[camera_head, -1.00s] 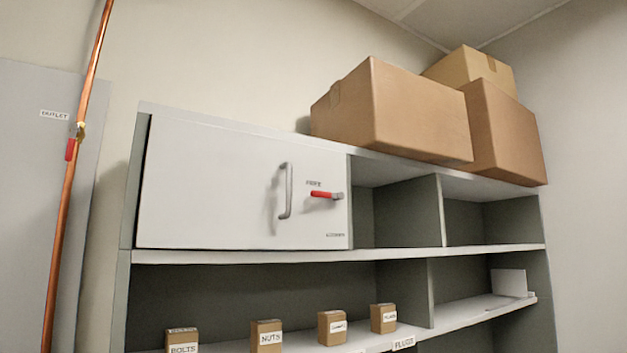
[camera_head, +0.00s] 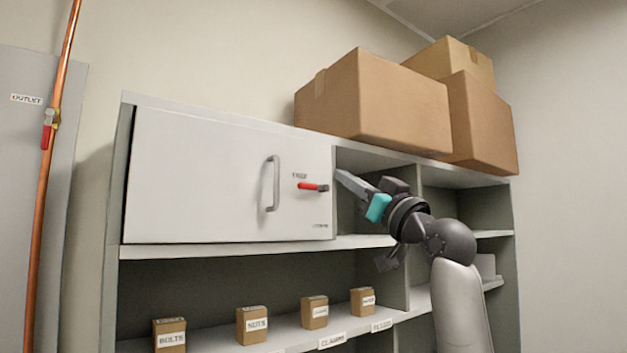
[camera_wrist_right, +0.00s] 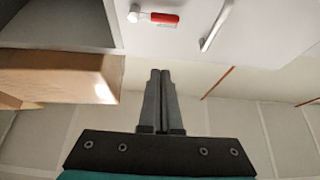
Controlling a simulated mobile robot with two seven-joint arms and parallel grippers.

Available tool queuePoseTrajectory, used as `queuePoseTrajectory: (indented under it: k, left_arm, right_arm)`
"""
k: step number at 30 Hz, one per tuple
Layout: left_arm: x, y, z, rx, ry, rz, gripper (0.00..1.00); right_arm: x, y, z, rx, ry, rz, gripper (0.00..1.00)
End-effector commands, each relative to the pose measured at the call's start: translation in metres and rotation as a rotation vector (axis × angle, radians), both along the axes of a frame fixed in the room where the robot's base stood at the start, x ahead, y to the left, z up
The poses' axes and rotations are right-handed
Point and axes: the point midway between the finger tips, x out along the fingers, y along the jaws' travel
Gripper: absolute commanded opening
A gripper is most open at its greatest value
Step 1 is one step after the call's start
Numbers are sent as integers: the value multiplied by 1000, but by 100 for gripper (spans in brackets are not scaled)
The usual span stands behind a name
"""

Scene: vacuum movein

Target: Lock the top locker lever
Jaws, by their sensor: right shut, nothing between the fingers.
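The top locker (camera_head: 200,180) has a white door that stands closed in its frame, with a vertical grey handle (camera_head: 272,184). The red lever (camera_head: 309,186) lies roughly horizontal on the door, right of the handle, its grey pivot at its right end. In the right wrist view the red lever (camera_wrist_right: 163,18) and the handle (camera_wrist_right: 216,25) show at the top. My right gripper (camera_head: 342,176) is just right of the lever, apart from it. Its fingers (camera_wrist_right: 160,75) are together and empty in the right wrist view. My left gripper is not in view.
Cardboard boxes (camera_head: 375,103) sit on top of the shelf unit above my right arm. Open compartments (camera_head: 447,208) lie right of the locker. Small labelled boxes (camera_head: 252,325) stand on the shelf below. A copper pipe (camera_head: 52,180) runs up at the left.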

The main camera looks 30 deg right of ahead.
Motion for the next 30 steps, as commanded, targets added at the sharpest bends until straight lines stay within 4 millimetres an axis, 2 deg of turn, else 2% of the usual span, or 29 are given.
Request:
queuePoseTrajectory:
  k: [5, 10, 26, 30]
  left_arm:
    - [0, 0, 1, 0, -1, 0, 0]
    - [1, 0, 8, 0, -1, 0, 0]
    - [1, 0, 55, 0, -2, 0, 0]
    - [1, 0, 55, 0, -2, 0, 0]
  right_arm:
    - [1, 0, 0, 1, 2, 1, 0]
    - [12, 1, 8, 4, 2, 3, 0]
    - [89, 8, 55, 3, 4, 3, 0]
    - [92, 8, 30, 0, 6, 0, 0]
